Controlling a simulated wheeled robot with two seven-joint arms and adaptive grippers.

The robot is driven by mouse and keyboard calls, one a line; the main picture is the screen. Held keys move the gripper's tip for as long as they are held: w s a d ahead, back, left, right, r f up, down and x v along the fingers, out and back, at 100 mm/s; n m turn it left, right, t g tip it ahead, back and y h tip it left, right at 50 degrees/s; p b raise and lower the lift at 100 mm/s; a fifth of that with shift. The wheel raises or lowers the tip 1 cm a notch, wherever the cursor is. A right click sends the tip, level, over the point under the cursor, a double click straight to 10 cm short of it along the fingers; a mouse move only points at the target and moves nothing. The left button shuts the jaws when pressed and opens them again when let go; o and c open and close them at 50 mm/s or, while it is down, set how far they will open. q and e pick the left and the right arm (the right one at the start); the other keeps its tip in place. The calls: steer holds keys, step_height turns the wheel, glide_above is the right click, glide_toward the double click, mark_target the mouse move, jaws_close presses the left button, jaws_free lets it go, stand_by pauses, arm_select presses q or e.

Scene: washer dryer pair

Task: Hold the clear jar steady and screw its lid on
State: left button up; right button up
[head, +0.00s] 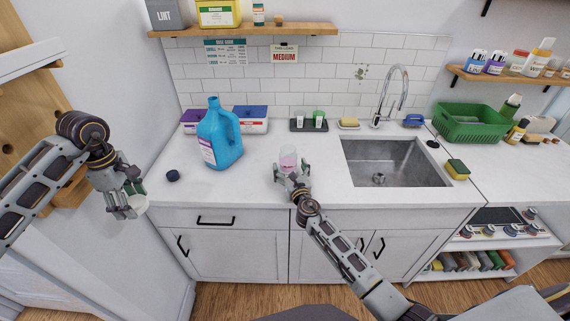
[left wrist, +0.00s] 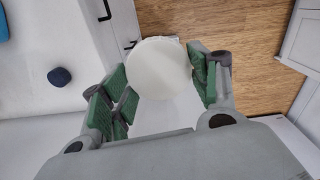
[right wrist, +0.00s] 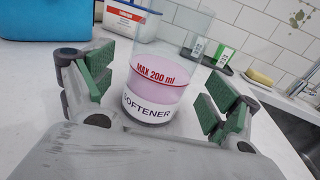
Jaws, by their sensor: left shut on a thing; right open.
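The clear jar (head: 288,158) stands upright on the white counter, with pink contents and a "SOFTENER" label that reads clearly in the right wrist view (right wrist: 152,90). No lid shows on it in the head view. My right gripper (head: 292,178) is open, its fingers on either side of the jar in the right wrist view, with gaps to the glass. My left gripper (head: 128,205) is shut on a round white lid (left wrist: 159,68) and holds it left of the counter, over the floor, away from the jar. The lid also shows in the head view (head: 139,206).
A blue jug (head: 218,138) stands left of the jar, with a dark blue cap (head: 173,175) beside it. Detergent tubs (head: 250,118) and a dark tray (head: 309,125) stand behind. The sink (head: 395,162) lies to the right. The counter's front between cap and jar is clear.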

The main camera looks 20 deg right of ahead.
mark_target(290, 156)
arm_select(q)
steer(key=shift+f, duration=0.1)
arm_select(e)
steer(key=shift+w, duration=1.3)
steer(key=c, duration=1.3)
arm_select(q)
steer(key=shift+r, duration=0.2)
arm_select(e)
steer(key=shift+r, duration=0.4)
arm_select(q)
steer(key=shift+r+p, duration=1.35)
steer(key=shift+p, duration=0.15)
arm_select(e)
steer(key=shift+r, duration=2.35)
arm_select(q)
steer(key=shift+r+p, duration=0.9)
steer(key=shift+r, duration=0.05)
arm_select(e)
steer(key=shift+r, duration=2.5)
arm_select(q)
steer(key=shift+r+p, duration=0.5)
steer(key=shift+p, duration=0.05)
arm_select(e)
step_height(290, 156, up, 7)
steer(key=shift+r, duration=0.15)
steer(key=shift+r, duration=0.15)
